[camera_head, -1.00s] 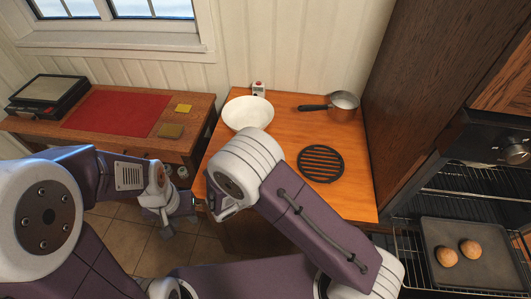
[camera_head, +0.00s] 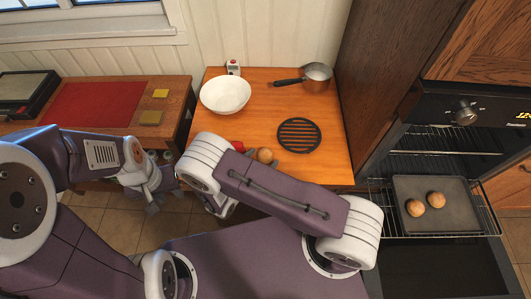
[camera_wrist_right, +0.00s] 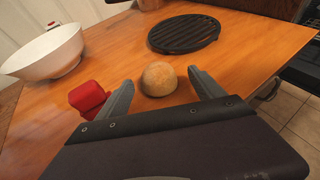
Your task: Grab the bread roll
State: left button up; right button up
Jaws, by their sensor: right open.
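A round brown bread roll (camera_head: 265,155) rests on the wooden table, partly hidden by my right arm in the head view. In the right wrist view the roll (camera_wrist_right: 159,79) lies between and just beyond the tips of my right gripper (camera_wrist_right: 164,88). The right gripper is open and empty; I cannot tell whether either finger touches the roll. In the head view it is mostly hidden by its own arm. My left gripper (camera_head: 152,202) hangs low at the left, away from the roll; its jaw opening is unclear.
A red object (camera_wrist_right: 88,98) sits beside the left finger. A white bowl (camera_head: 225,94), black round trivet (camera_head: 299,135) and saucepan (camera_head: 318,77) stand on the table (camera_head: 335,150). Two more rolls lie on a tray (camera_head: 462,212) on the oven rack. A side desk (camera_head: 181,94) stands left.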

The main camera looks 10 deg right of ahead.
jog(key=shift+w+d+f, duration=0.2)
jog(key=shift+w+d, duration=0.2)
jog(key=shift+w, duration=0.05)
jog(key=shift+w+f, duration=0.2)
jog(key=shift+w, duration=0.1)
jog(key=shift+s+r, duration=0.1)
jog(key=shift+s, duration=0.1)
jog(key=c, duration=1.2)
jog(key=shift+c, duration=1)
pick_arm(q)
jog(key=shift+w, duration=0.25)
pick_arm(e)
jog(key=shift+w, duration=0.1)
pick_arm(q)
jog(key=shift+r, duration=0.1)
